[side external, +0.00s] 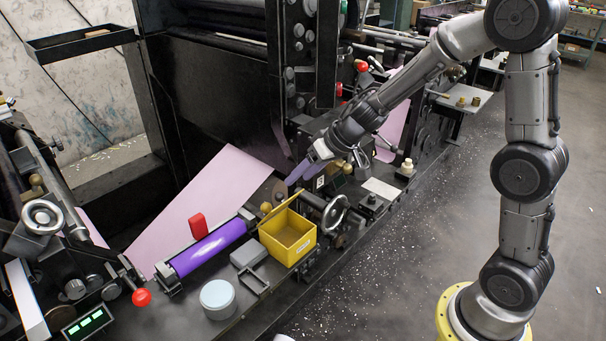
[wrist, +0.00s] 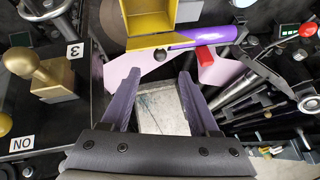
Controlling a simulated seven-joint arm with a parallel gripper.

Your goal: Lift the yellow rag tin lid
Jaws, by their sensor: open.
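The yellow rag tin (side external: 288,246) sits on the machine's dark ledge, its inside open to view and seemingly empty. Its lid (side external: 279,209) stands raised along the tin's back edge, seen as a thin yellow flap. In the wrist view the tin (wrist: 150,18) is at the top centre, with the lid (wrist: 150,42) a foreshortened yellow band below it. My gripper (side external: 301,173) has purple fingers and is above and behind the tin, apart from the lid. In the wrist view my gripper (wrist: 160,80) is open, with nothing between its fingers.
A purple roll (side external: 208,248) and a red block (side external: 198,226) lie left of the tin. A handwheel (side external: 335,213) stands close on its right. A round grey tin (side external: 217,299) is in front. In the wrist view a brass knob (wrist: 50,75) is left of my fingers.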

